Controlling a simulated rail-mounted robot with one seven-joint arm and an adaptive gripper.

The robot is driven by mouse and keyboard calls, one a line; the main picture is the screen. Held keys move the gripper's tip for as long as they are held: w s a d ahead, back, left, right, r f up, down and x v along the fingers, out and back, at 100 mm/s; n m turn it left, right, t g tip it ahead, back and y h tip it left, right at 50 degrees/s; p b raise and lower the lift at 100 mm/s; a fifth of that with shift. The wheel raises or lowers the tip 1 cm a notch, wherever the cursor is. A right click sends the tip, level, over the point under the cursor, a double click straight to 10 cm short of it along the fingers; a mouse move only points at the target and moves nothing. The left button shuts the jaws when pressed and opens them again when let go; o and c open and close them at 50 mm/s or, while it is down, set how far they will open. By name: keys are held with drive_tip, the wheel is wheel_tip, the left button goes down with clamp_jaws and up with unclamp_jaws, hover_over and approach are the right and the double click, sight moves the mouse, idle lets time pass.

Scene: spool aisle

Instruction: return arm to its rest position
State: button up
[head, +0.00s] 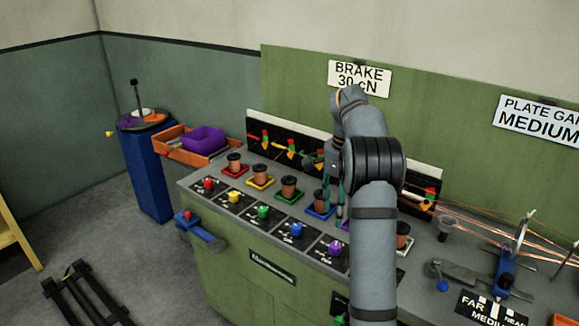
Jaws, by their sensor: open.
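My arm (373,240) rises from the bottom of the head view and bends over the green bench (235,265). My gripper (334,218) points down over the bench, its teal fingers apart beside the spool on the blue pad (318,212). Nothing shows between the fingers. A purple pad just to the right is mostly hidden behind my gripper and arm. I cannot tell whether the fingertips touch the bench or a spool.
Brown spools stand on red (234,169), yellow (260,180) and green (288,194) pads. Coloured knobs, including a purple one (335,248), line the front. Copper wires (480,232) and a blue-based fixture (506,270) are right. A purple bin (204,139) sits left.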

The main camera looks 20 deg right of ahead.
sight(335, 245)
drive_tip(key=shift+f, duration=0.1)
wheel_tip(335, 245, down, 12)
drive_tip(key=shift+r, duration=0.1)
idle(0.4)
